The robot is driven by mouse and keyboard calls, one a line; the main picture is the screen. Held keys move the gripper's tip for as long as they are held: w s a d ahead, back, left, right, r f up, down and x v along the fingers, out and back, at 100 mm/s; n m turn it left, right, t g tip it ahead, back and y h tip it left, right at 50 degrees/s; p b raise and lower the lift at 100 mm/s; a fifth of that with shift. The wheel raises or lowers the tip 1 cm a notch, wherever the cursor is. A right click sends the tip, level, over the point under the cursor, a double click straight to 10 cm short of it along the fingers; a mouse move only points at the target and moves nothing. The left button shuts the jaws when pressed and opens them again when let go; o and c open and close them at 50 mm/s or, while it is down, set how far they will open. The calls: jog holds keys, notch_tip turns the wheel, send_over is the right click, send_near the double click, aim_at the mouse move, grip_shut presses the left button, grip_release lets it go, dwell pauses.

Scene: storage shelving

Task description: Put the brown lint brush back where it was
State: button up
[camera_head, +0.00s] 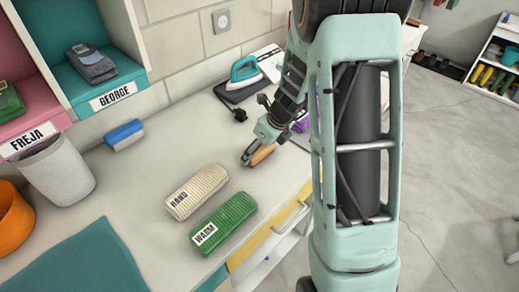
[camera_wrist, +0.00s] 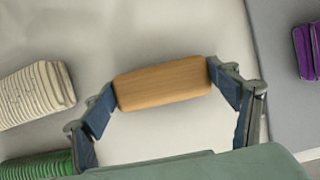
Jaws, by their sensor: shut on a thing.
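The brown lint brush (camera_wrist: 163,83) shows as a wooden block between my gripper's two fingers in the wrist view. My gripper (camera_wrist: 160,88) is shut on it, one finger at each end. In the head view the brush (camera_head: 262,154) is partly hidden by my gripper (camera_head: 256,151), which is low over the white counter (camera_head: 150,165). I cannot tell whether the brush touches the counter.
A cream ribbed bundle labelled HAND (camera_head: 198,191) and a green one labelled WARM (camera_head: 224,222) lie left of my gripper. Behind are a teal iron (camera_head: 245,72) and a blue brush (camera_head: 124,134). A purple item (camera_wrist: 307,50) is at right. Bare counter lies left of the gripper.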

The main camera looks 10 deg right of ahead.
jog(key=o, duration=1.1)
jog(key=shift+f, duration=0.15)
jog(key=shift+r, duration=0.5)
jog(key=p+v, duration=0.2)
jog(key=v, duration=0.9)
jog(key=shift+s+r+p, duration=0.15)
jog(key=shift+r+p, duration=0.05)
jog(key=shift+p, duration=0.1)
jog(key=shift+d, duration=0.1)
